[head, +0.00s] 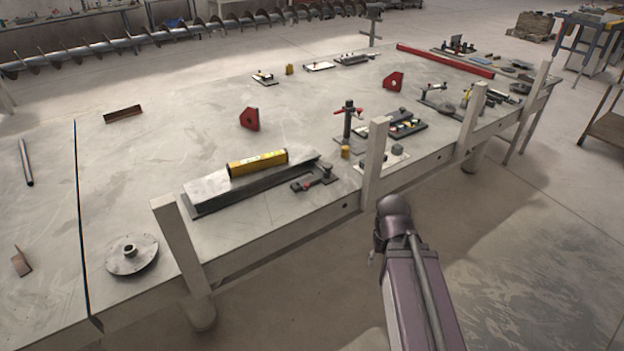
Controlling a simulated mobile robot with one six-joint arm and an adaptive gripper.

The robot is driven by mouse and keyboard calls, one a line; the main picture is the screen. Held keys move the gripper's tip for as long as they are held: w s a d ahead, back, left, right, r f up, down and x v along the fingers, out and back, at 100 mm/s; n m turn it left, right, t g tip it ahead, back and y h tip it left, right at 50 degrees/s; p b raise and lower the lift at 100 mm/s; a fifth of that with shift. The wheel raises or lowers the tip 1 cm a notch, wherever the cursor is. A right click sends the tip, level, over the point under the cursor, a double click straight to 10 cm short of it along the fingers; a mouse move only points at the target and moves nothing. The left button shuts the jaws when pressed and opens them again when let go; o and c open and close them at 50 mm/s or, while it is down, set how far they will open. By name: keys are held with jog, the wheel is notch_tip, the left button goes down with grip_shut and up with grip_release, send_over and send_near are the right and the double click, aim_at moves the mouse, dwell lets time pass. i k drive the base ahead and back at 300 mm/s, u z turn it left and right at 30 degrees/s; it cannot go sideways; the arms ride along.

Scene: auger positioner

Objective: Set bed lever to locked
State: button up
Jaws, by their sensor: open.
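No part is marked as the bed lever, and I cannot tell which one it is or whether it is locked. A dark upright clamp with a red handle (348,120) stands near the table's right edge. A low dark clamp with a red tip (314,179) lies at the near edge, right of the steel plate. Another small clamp with a red part (435,92) sits farther back on the right. My gripper is not in view; only part of my arm shows at the lower right, off the table's near side.
The large grey table (160,190) has several upright posts (376,165) along its near edge. A yellow level (257,163) rests on a steel plate (215,187). Red magnet blocks (249,119), a round flange (131,254) and a long red bar (445,60) also lie there.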

aim_at(306, 186)
jog(key=i, duration=0.9)
jog(key=u, duration=0.05)
